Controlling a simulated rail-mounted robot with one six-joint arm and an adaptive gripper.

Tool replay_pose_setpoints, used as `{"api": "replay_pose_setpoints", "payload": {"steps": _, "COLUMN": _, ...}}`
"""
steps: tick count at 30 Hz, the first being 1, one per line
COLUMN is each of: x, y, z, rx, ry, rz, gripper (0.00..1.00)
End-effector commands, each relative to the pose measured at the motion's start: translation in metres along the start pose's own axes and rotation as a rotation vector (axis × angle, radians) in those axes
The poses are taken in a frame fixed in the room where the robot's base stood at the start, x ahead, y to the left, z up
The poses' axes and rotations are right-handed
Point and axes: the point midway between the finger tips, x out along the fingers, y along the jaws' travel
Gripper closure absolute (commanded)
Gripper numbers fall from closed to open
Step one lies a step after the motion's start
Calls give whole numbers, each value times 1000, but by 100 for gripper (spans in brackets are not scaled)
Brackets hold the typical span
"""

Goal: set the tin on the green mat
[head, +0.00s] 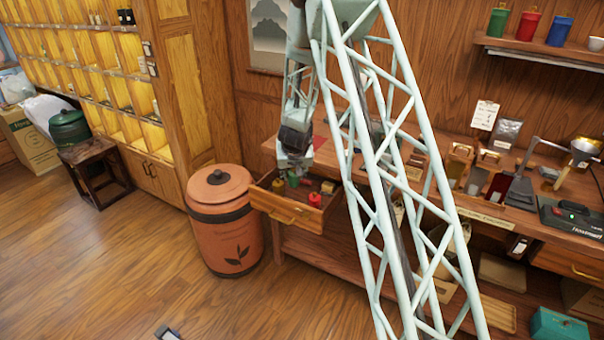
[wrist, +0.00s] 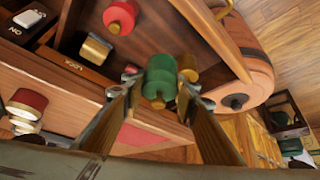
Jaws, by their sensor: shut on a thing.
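My gripper (head: 293,165) reaches down over an open drawer (head: 290,213) under the counter. In the wrist view its fingers (wrist: 158,92) are shut on a green tin (wrist: 160,70). The green tin also shows below the gripper in the head view (head: 279,186). I cannot tell whether the green tin touches the drawer floor. I cannot make out a green mat in either view.
A large orange canister (head: 223,225) stands just left of the drawer. A red flat patch (wrist: 140,136) lies on the counter near the gripper. Tools, a scale (head: 572,217) and cards crowd the counter's right side. The floor at front left is mostly clear.

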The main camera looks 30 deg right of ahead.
Motion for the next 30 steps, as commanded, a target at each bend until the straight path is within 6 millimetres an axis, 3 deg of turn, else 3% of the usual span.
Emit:
{"api": "replay_pose_setpoints", "payload": {"steps": 8, "x": -36, "y": -49, "z": 35, "rx": -91, "ry": 2, "rz": -37, "gripper": 83}}
{"api": "replay_pose_setpoints", "payload": {"steps": 21, "x": -122, "y": -147, "z": 125, "rx": -280, "ry": 6, "rz": -168, "gripper": 83}}
{"api": "replay_pose_setpoints", "payload": {"steps": 30, "x": -149, "y": -172, "z": 157, "rx": -330, "ry": 2, "rz": -218, "gripper": 83}}
